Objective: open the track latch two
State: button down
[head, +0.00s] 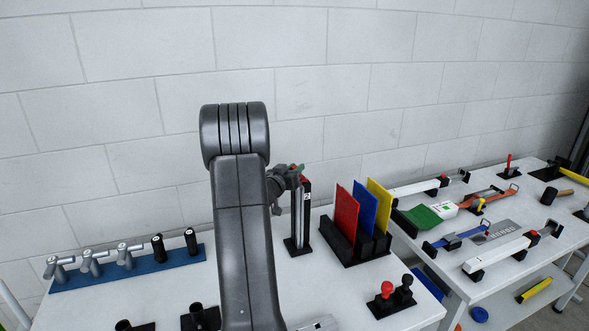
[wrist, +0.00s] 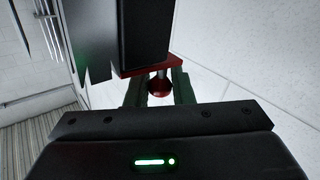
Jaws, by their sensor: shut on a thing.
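The track latch two is at an upright dark and silver post (head: 302,220) with a white label near its top, standing on a black base. A red latch part (wrist: 140,66) with a round red knob (wrist: 159,87) sits at the end of a black post in the wrist view. My gripper (head: 299,170) is at the top of the post in the head view, partly hidden by my arm. In the wrist view its two green fingers (wrist: 158,90) are shut on the red knob, one on each side. The latch's inner parts are hidden.
Red, blue and yellow panels (head: 363,215) stand in a black rack right of the post. A blue strip (head: 130,268) with several fittings lies left. Red and black knobs (head: 387,290) stand in front. A white wall (head: 330,90) is close behind.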

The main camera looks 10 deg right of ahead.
jog(key=c, duration=1.3)
grip_release()
notch_tip(320, 180, up, 10)
jog(key=shift+r, duration=0.1)
notch_tip(320, 180, down, 11)
jog(key=shift+r, duration=0.15)
jog(key=shift+n+t+y+b, duration=0.3)
jog(key=shift+y+b, duration=0.1)
jog(key=shift+b, duration=0.35)
jog(key=shift+s+a+r+n+y+b, duration=0.1)
jog(key=shift+s+r+n+y+b, duration=0.15)
jog(key=shift+y+b, duration=0.2)
jog(key=shift+w+t, duration=0.1)
jog(key=shift+t, duration=0.2)
